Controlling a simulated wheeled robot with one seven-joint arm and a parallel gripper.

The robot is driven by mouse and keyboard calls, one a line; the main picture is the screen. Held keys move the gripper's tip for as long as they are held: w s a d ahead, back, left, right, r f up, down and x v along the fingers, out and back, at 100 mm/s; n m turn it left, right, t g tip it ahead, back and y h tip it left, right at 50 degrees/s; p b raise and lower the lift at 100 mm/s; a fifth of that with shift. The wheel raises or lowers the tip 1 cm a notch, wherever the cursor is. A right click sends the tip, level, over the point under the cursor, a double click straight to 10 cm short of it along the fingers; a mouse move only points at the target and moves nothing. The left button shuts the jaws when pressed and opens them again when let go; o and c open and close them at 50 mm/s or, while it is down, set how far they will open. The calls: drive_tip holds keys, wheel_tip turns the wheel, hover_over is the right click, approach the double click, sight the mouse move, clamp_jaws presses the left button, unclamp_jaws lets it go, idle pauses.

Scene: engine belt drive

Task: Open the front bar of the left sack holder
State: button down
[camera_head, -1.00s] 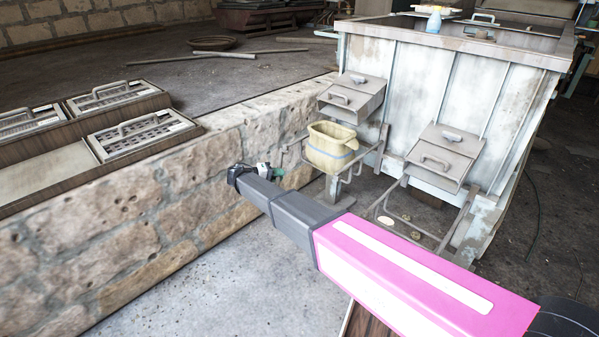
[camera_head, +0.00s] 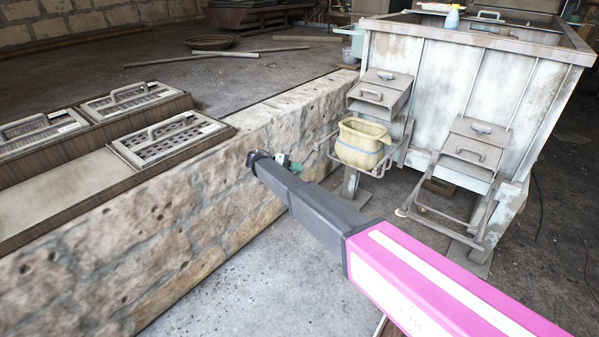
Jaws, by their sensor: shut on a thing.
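The left sack holder (camera_head: 377,172) is a metal frame under the left chute of the pale metal bin. A cream sack (camera_head: 361,143) with a blue band hangs upright in it. A thin bar end (camera_head: 324,145) juts out to the left of the sack. My gripper (camera_head: 284,161) is left of the holder, in front of the stone wall, with a visible gap to the sack. It is shut on a small green thing (camera_head: 295,167). The dark wrist hides most of the fingers, and I cannot tell whether the green thing joins the holder's bar.
The right holder (camera_head: 442,215) has no sack in its low frame, under the right chute (camera_head: 470,150). The stone wall (camera_head: 190,205) runs along the left, with slotted covers (camera_head: 170,138) on top. Grey floor (camera_head: 245,285) is clear in front.

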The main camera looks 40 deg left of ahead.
drive_tip(key=shift+f, duration=0.1)
drive_tip(key=c, duration=1.1)
unclamp_jaws()
drive_tip(key=shift+o, duration=0.2)
